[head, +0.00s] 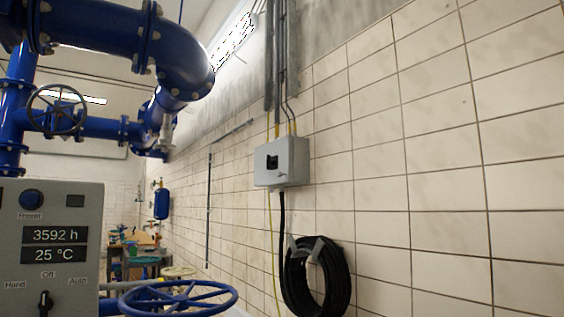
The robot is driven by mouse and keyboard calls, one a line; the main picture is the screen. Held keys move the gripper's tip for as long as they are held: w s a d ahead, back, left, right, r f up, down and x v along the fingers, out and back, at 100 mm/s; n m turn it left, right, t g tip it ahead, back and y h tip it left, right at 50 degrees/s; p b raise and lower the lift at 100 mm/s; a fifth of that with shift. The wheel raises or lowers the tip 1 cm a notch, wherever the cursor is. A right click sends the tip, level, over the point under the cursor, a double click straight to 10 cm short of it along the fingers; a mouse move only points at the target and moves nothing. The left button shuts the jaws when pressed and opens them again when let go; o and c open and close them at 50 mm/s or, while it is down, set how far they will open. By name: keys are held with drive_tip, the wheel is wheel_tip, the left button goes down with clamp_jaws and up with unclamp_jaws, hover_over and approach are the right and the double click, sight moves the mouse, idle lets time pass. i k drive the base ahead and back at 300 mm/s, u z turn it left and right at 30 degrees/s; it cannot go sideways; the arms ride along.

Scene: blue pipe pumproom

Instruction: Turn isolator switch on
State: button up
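A light grey box (292,163) is mounted on the tiled wall near the middle of the head view. It has a dark square rotary switch (271,162) on its front, and it looks like the isolator. The switch is too small to tell its position. Cables run up from the box's top, and a black cable leaves its underside. My gripper is not in view.
A grey control panel (88,225) with displays and a Hand/Off/Auto selector (45,302) stands at the lower left. A blue handwheel (178,297) is beside it. A black hose coil (318,285) hangs below the box. Blue pipes (100,28) run overhead at left.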

sight(269, 162)
drive_tip(key=u, duration=0.05)
drive_tip(key=i, duration=1.35)
drive_tip(key=u, duration=0.95)
drive_tip(key=i, duration=0.9)
drive_tip(key=u, duration=1.1)
